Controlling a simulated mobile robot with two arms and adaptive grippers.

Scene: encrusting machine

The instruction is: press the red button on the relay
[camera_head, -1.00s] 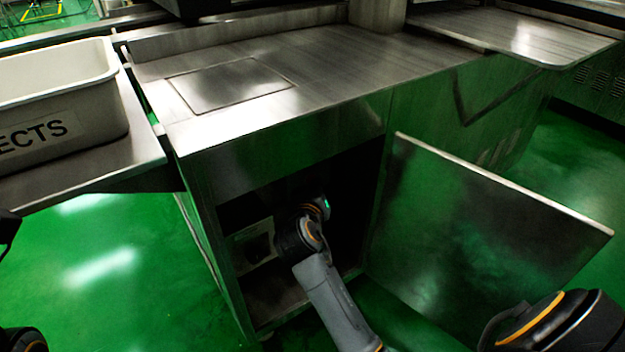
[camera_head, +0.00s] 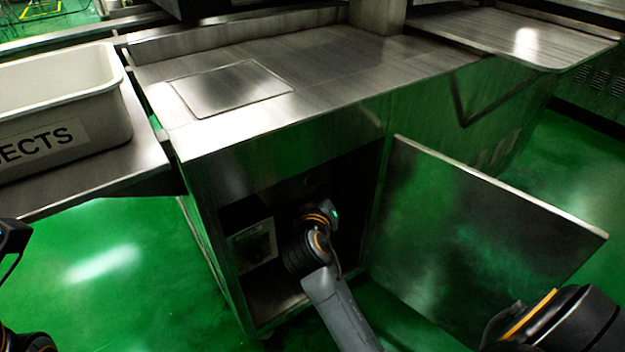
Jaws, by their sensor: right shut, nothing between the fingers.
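My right arm reaches into the open cabinet (camera_head: 225,285) under the steel table. Its dark wrist, with orange rings and a small green light, is inside the opening. My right gripper (camera_head: 272,245) is shut and empty, dark against the dark interior, and its fingertips are hard to make out. A pale grey box (camera_head: 240,254), perhaps the relay, sits inside at the left, just left of the wrist. No red button can be seen; I cannot tell whether the gripper touches the box. Part of my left gripper (camera_head: 12,240) shows at the left edge; its jaws are unclear.
The cabinet door (camera_head: 480,225) stands open to the right of my arm. The steel tabletop (camera_head: 330,65) lies above the opening. A white bin (camera_head: 75,100) with lettering stands on a side table at left. Green floor (camera_head: 110,270) is clear at lower left.

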